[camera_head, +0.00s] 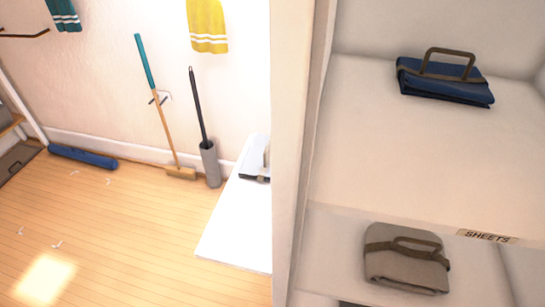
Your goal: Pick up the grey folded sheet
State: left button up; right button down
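The grey folded sheet (405,268) lies on the lower shelf at the bottom right of the head view. It is a folded grey-beige bundle with a darker strap and a handle loop on top. It is near the shelf's front, below the edge of the shelf above. Neither of my grippers shows in this view.
A blue folded sheet (445,83) with a brown handle lies on the upper shelf (400,160). A label reading SHEETS (487,237) is on that shelf's edge. A white upright panel (295,130) borders the shelves. A broom (165,120) leans on the left wall.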

aim_at(255, 165)
jog(key=j+z, duration=0.35)
jog(key=k+j+z, duration=0.15)
jog(key=j+z, duration=0.15)
jog(key=k+j+z, duration=0.1)
jog(key=j+z, duration=0.25)
jog(key=k+j+z, duration=0.15)
jog(key=j+z, duration=0.15)
